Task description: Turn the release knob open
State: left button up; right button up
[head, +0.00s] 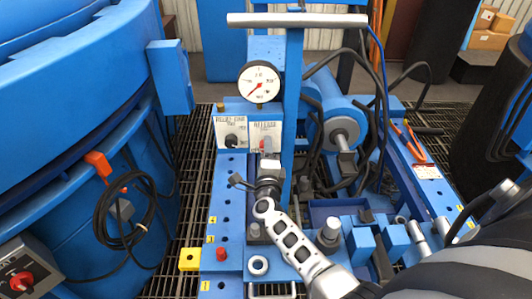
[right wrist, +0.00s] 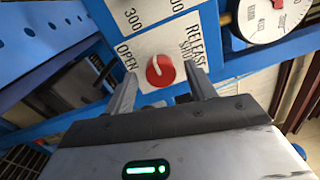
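The release knob (right wrist: 160,71) is round and red with a white pointer mark. It sits on a white RELEASE plate (right wrist: 145,48) with OPEN at its left and SHUT at its upper right in the right wrist view. In that view the pointer leans up and left; its exact setting is hard to tell. My right gripper (head: 268,158) is in front of the release plate in the head view and largely covers the knob there. Its two fingers are apart, one on each side of the knob, with no clear contact visible. My left gripper is not in view.
A dial gauge (head: 259,82) stands above the plates. A second plate with a black knob (head: 231,140) is to the left. A blue post (head: 293,110) with a grey crossbar (head: 297,20) rises close to the right. Black hoses and a blue cylinder lie farther right.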

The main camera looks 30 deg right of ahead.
jog(key=shift+s, duration=0.1)
jog(key=p+v, duration=0.2)
jog(key=v, duration=0.5)
jog(key=shift+a, duration=0.15)
jog(key=shift+s, duration=0.1)
